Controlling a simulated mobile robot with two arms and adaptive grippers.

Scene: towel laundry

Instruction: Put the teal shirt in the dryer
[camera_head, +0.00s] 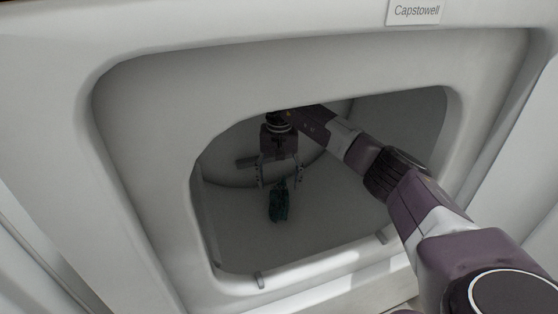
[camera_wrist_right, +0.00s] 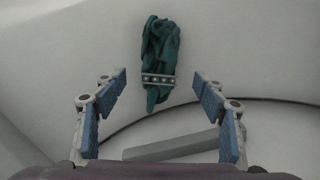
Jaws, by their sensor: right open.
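The teal shirt (camera_head: 279,203) lies crumpled inside the dryer (camera_head: 140,130), on the drum floor below my right gripper. In the right wrist view the teal shirt (camera_wrist_right: 160,55) shows as a bunched dark teal cloth with a light dotted band, ahead of the fingers and touching neither. My right gripper (camera_head: 279,183) is inside the drum, pointing down, with its arm reaching in through the opening from the right. Its two blue-padded fingers (camera_wrist_right: 165,92) are spread wide with nothing between them. My left gripper is in neither view.
The dryer's wide pale rim surrounds the opening, with a "Capstowell" label (camera_head: 415,11) at the top. A grey bar-like ridge (camera_wrist_right: 172,146) runs along the drum wall near the right fingers. The drum floor around the shirt is bare.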

